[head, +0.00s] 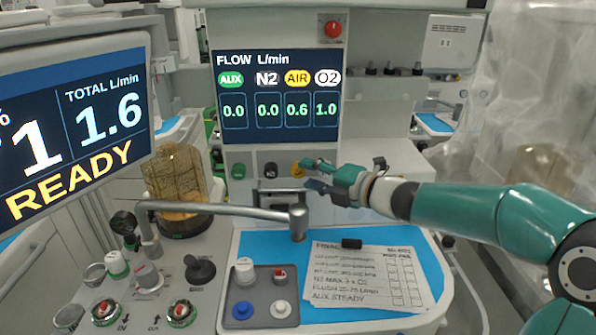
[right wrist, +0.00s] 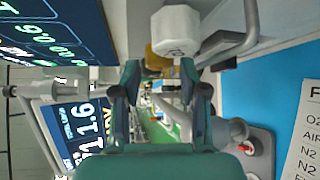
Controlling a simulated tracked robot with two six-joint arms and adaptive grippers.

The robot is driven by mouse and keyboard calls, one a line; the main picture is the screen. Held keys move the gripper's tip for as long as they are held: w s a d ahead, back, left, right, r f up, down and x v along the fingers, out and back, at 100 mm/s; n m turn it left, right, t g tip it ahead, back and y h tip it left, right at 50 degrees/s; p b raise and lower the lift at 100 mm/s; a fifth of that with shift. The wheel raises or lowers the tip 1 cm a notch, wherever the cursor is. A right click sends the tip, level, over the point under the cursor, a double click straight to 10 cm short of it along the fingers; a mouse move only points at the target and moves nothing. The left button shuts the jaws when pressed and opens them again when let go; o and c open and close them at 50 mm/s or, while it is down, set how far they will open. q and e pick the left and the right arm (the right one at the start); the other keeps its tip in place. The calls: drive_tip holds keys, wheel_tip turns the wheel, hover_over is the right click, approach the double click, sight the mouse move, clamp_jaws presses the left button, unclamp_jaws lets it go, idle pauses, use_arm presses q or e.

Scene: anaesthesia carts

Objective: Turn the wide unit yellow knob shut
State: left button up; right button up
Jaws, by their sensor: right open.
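The wide unit's yellow knob (head: 298,170) sits under the flow screen, below the AIR column, partly covered by my right gripper. My right gripper (head: 311,174) comes in from the right, open, with its fingertips close beside the yellow knob. In the right wrist view, my open fingers (right wrist: 160,76) frame the yellow knob (right wrist: 153,61), which shows partly behind a white knob (right wrist: 175,32). I cannot tell whether the fingers touch the yellow knob. The flow screen (head: 277,97) reads AIR 0.6 and O2 1.0. My left gripper is not in view.
A green knob (head: 238,171) and a black knob (head: 270,170) stand left of the yellow one. A grey jointed bar (head: 225,210) crosses in front. A blue mat (head: 432,280) holds a paper checklist (head: 365,278) and a grey tray (head: 263,321). A red button (head: 333,28) is above.

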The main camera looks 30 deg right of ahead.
sight(303, 176)
drive_tip(key=shift+x, duration=2.25)
clamp_jaws()
drive_tip(key=m+t+b, duration=0.1)
drive_tip(key=b, duration=0.3)
drive_tip(key=f+m+t+b, duration=0.1)
drive_tip(key=m+t+b, duration=0.1)
drive_tip(key=b, duration=0.3)
drive_tip(key=shift+y+b, duration=0.3)
drive_tip(key=shift+r, duration=0.25)
